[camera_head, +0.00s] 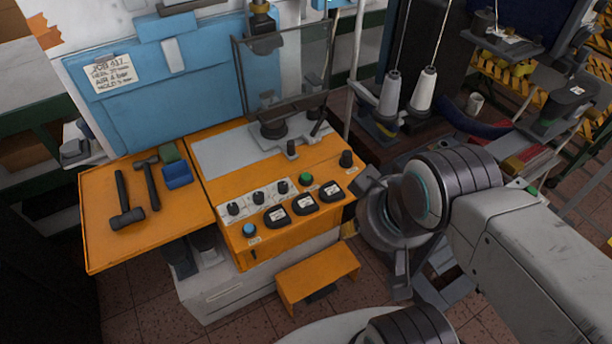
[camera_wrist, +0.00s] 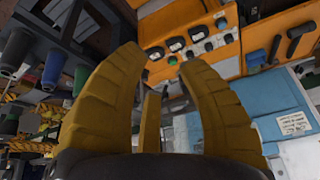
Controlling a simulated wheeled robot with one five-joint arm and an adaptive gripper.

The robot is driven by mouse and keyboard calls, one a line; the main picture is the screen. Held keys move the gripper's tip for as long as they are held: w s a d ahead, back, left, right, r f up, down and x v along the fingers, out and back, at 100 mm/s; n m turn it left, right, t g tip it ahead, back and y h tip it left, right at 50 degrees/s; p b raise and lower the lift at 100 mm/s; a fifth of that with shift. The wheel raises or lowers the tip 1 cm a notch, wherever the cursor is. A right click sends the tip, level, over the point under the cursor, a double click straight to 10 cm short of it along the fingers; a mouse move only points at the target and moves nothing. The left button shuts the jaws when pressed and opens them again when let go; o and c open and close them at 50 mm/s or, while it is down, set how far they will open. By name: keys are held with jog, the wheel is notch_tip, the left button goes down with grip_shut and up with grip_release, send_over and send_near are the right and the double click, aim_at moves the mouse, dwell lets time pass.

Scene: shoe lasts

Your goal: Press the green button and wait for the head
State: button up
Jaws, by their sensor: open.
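The green button (camera_head: 306,178) is on the sloped front panel of the orange machine (camera_head: 330,190), right of a row of black knobs and above the gauges. In the wrist view the green button (camera_wrist: 172,60) shows between my fingers, with the scene turned over. My gripper (camera_wrist: 160,58) has yellow-brown fingers spread apart with nothing between them. In the head view it is at the right of the panel, largely hidden by my wrist. The machine's head (camera_head: 265,42) is above a dark pad (camera_head: 274,128), behind a clear guard (camera_head: 285,65).
Three gauges (camera_head: 305,203) and a blue button (camera_head: 249,230) are on the same panel. Two hammers (camera_head: 150,183) and a blue block (camera_head: 178,175) lie on the orange side shelf (camera_head: 100,235). Thread cones (camera_head: 422,90) stand at the back right. An orange step (camera_head: 318,275) is below the panel.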

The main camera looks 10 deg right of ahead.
grip_shut()
dwell(1.4)
